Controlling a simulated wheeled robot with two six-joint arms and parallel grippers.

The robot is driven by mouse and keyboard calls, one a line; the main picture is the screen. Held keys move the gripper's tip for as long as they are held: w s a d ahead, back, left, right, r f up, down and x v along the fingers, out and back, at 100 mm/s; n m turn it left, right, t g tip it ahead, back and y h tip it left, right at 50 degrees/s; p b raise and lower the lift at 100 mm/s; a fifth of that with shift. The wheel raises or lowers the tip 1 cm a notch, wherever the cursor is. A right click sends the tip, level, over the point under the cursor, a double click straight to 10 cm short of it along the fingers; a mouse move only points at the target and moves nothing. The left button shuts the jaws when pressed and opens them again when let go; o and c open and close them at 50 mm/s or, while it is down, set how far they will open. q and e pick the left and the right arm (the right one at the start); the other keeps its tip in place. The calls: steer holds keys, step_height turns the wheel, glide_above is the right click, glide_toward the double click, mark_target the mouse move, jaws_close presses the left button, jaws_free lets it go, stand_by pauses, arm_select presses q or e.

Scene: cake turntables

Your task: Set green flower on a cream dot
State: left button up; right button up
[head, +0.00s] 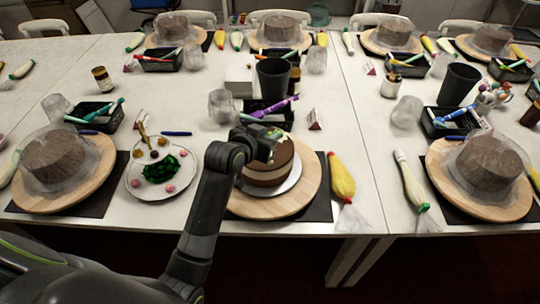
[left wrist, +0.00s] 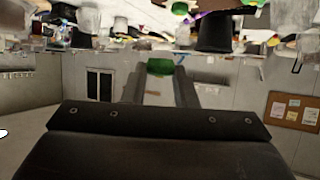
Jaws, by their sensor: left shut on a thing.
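My left gripper (head: 268,139) is over the top of the brown and cream cake (head: 268,176) in the middle of the head view. It is shut on a small green flower, whose green (left wrist: 160,66) shows between the fingertips in the left wrist view. In the head view a bit of green shows at the fingertips. The gripper and arm cover much of the cake top, so I cannot make out the cream dots or whether the flower touches the cake. The cake stands on a round wooden turntable (head: 308,178). My right gripper is not in view.
A white plate (head: 134,186) with green and pink decorations stands to the left of the turntable. A yellow piping bag (head: 341,176) lies to the right. Behind the cake are a dark cup (head: 273,80) and a black tray of tools (head: 250,106). Other wrapped cakes stand around.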

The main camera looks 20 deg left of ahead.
arm_select(q)
glide_above(268, 166)
step_height(268, 166, down, 5)
steer(key=shift+r, duration=0.1)
step_height(268, 166, down, 4)
steer(key=shift+p, duration=0.3)
steer(key=shift+f, duration=0.45)
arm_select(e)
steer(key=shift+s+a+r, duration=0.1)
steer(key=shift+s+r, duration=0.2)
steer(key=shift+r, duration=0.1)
arm_select(q)
steer(key=shift+f, duration=0.2)
steer(key=o, duration=0.9)
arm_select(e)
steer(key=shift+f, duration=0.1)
